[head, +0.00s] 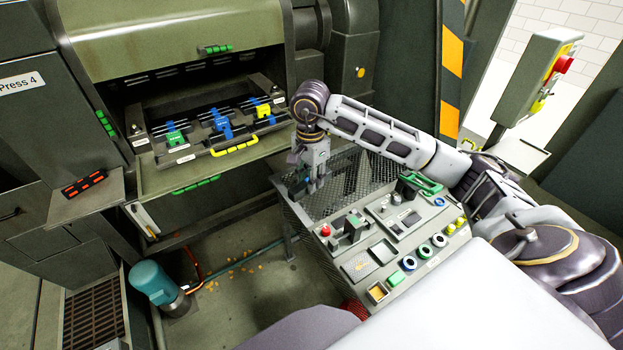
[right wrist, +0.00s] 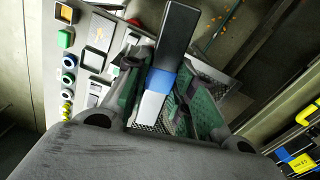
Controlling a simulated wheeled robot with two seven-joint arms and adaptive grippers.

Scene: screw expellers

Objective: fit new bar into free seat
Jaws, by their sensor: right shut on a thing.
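My right gripper (head: 314,184) points down over the mesh tray beside the press. In the right wrist view its two green-padded fingers (right wrist: 165,105) are shut on a bar (right wrist: 178,38) with a black end, a blue band and a silver part. In the head view the bar is mostly hidden by the gripper. The open press holds a rack of thin bars with a green block (head: 175,139), a blue block (head: 221,121) and a yellow block (head: 263,109). I cannot tell which seat is free. My left gripper is not in view.
A yellow handle (head: 235,148) runs along the rack's front. The mesh tray (head: 345,180) and a control panel (head: 405,235) with buttons lie under my right arm. A green hood (head: 180,40) overhangs the press opening. A blue motor (head: 152,280) stands on the floor.

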